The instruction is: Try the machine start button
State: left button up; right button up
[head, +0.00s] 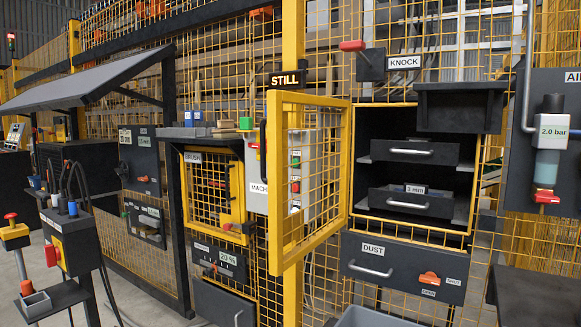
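A pale grey control box (257,207) with a partly hidden label starting "MACH" hangs on the yellow mesh fence near the middle. Its right part carries small green and red buttons, including a red one (295,187), seen through the mesh of an open yellow door (340,170). The labels beside these buttons are too small to read, so I cannot tell which one is the start button. A sign reading "STILL" (284,79) is above the door. Neither of my grippers is in view.
The open door stands out towards me. Behind it is a dark cabinet with drawers (408,152). A "DUST" drawer (372,268) is below. A "KNOCK" panel with a red knob (352,46) is above. A post with a red mushroom button (11,217) stands at the left.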

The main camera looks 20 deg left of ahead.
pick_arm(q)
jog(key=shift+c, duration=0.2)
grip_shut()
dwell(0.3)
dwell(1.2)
